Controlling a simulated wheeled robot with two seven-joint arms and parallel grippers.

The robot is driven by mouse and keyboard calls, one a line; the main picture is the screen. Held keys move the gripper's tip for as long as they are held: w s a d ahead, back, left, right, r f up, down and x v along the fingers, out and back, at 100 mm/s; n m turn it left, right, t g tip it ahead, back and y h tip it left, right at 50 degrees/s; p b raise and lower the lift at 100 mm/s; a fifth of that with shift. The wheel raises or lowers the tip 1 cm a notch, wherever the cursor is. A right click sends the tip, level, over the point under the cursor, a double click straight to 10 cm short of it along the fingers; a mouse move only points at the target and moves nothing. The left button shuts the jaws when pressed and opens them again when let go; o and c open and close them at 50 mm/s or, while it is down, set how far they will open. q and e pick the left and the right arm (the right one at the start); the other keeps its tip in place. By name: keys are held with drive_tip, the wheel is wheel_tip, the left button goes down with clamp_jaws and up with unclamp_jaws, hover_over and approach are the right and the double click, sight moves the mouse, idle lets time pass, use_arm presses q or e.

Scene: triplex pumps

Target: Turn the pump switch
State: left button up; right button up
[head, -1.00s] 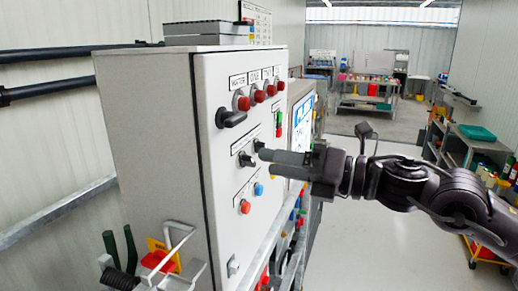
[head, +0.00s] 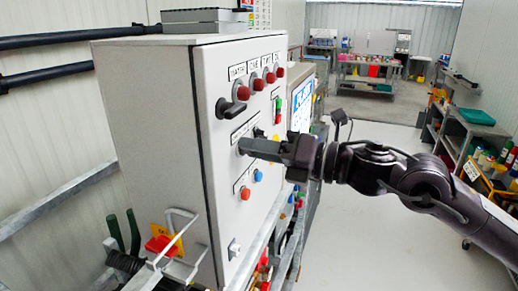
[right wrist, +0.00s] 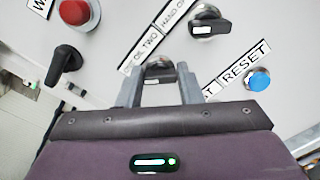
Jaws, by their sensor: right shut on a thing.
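A grey control cabinet (head: 150,130) stands at the left with its front panel facing right. In the head view my right gripper (head: 245,146) reaches the panel from the right and covers the middle row of switches. In the right wrist view its two grey fingers (right wrist: 162,90) are shut on a small black rotary switch (right wrist: 160,70), one finger on each side. The switch sits below a label that seems to read "OIL TWO". A second black rotary switch (right wrist: 210,26) is to its right, apart from the fingers. My left gripper is not in view.
A larger black handle (head: 230,107) and several red buttons (head: 243,92) are above the gripper. An orange button (head: 245,193) is below. The floor (head: 370,230) to the right is clear.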

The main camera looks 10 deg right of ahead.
drive_tip(key=shift+f+m, duration=0.1)
drive_tip(key=shift+m, duration=0.2)
drive_tip(key=shift+f+m+b, duration=0.1)
drive_tip(key=shift+m+b, duration=0.4)
drive_tip(key=shift+m, duration=3.5)
drive_tip(key=o, duration=1)
